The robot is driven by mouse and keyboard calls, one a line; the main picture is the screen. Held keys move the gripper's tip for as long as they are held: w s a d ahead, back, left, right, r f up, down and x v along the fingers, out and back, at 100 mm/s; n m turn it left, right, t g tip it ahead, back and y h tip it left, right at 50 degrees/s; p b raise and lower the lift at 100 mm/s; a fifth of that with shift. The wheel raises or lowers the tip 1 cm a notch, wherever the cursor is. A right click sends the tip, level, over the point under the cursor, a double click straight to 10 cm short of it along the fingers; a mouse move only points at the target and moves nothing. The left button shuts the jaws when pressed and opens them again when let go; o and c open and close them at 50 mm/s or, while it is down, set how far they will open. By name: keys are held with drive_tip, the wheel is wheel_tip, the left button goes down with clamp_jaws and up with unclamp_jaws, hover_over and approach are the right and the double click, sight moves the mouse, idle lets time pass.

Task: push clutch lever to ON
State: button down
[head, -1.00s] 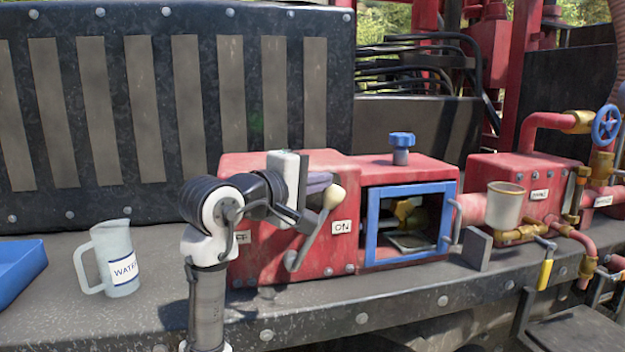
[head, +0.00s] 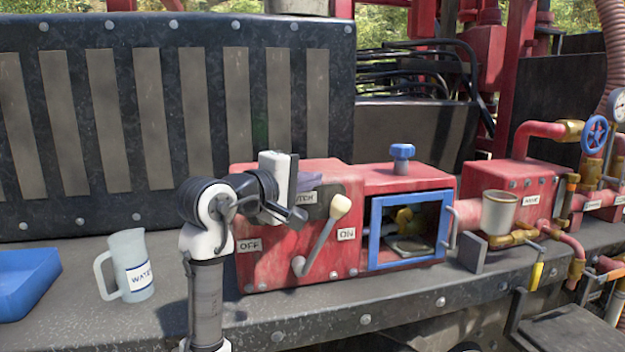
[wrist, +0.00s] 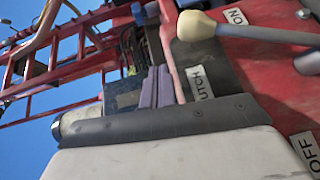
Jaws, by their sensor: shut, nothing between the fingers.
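The clutch lever (head: 320,235) is a grey rod with a cream knob (head: 341,204), mounted on the front of a red box (head: 330,262). It leans up and right, toward the ON label (head: 346,234) and away from the OFF label (head: 249,245). My gripper (head: 311,181) is shut and empty, up and left of the knob, with a gap showing between them. In the wrist view my purple-grey fingers (wrist: 157,88) are together below and left of the knob (wrist: 196,25). The CLUTCH label is partly hidden by my gripper.
A blue-framed opening (head: 375,232) with a blue knob (head: 403,152) above is right of the lever. A water jug (head: 130,265) and blue tray (head: 25,280) stand on the ledge at left. Pipes and a blue valve wheel (head: 595,134) are at far right.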

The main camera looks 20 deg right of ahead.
drive_tip(key=s+a+r+b, duration=0.3)
drive_tip(key=s+a+r, duration=0.2)
drive_tip(key=a, duration=0.1)
drive_tip(key=shift+s+a, duration=0.15)
drive_tip(key=shift+s, duration=0.1)
drive_tip(key=shift+r, duration=0.1)
